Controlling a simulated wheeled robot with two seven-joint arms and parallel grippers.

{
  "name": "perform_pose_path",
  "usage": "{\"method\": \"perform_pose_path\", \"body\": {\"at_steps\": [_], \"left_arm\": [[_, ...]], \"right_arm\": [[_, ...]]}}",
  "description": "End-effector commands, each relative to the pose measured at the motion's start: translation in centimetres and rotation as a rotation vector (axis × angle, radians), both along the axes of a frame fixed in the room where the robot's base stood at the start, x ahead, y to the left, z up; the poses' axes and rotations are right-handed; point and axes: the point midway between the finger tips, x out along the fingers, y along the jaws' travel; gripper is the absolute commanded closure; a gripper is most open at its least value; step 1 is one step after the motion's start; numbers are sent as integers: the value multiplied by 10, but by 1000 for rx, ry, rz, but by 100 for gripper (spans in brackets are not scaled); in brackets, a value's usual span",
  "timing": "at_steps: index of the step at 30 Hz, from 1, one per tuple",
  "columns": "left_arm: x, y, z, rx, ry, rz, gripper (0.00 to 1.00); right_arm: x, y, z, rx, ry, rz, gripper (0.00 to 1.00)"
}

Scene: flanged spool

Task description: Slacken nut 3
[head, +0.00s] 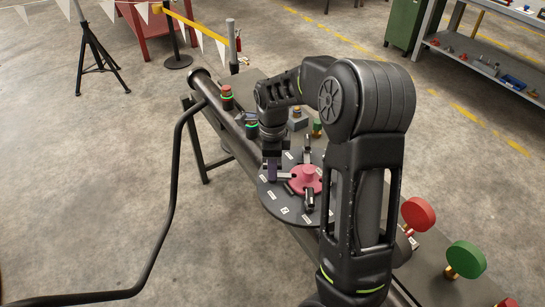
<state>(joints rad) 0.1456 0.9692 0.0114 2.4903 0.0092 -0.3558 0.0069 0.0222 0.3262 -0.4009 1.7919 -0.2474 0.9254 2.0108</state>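A dark round flange (270,198) with white number tags around its rim lies on the bench. A pink hub (305,180) stands at its middle, with dark pieces reaching out from it. My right gripper (273,172) points down over the upper left part of the flange, left of the hub. A small purplish patch shows at its fingertips; I cannot tell if this is a nut or part of the gripper. The tags are too small to read for sure, so I cannot pick out nut 3. My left gripper is out of view.
My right arm hides the flange's right side. Red and green round knobs (418,214) (466,259) stand at the bench's lower right. Red- and green-topped pieces (227,92) stand behind the flange. A black bent tube (172,190) runs along the left.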

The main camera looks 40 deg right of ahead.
Motion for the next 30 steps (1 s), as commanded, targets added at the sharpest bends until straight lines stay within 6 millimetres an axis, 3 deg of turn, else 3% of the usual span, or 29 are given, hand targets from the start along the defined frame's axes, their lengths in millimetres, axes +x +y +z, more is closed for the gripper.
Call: {"method": "perform_pose_path", "body": {"at_steps": [13, 30], "left_arm": [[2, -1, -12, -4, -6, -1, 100], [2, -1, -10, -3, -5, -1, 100]], "right_arm": [[0, 0, 2, 1, -1, 585, 79], [0, 0, 3, 0, -1, 1296, 79]]}}
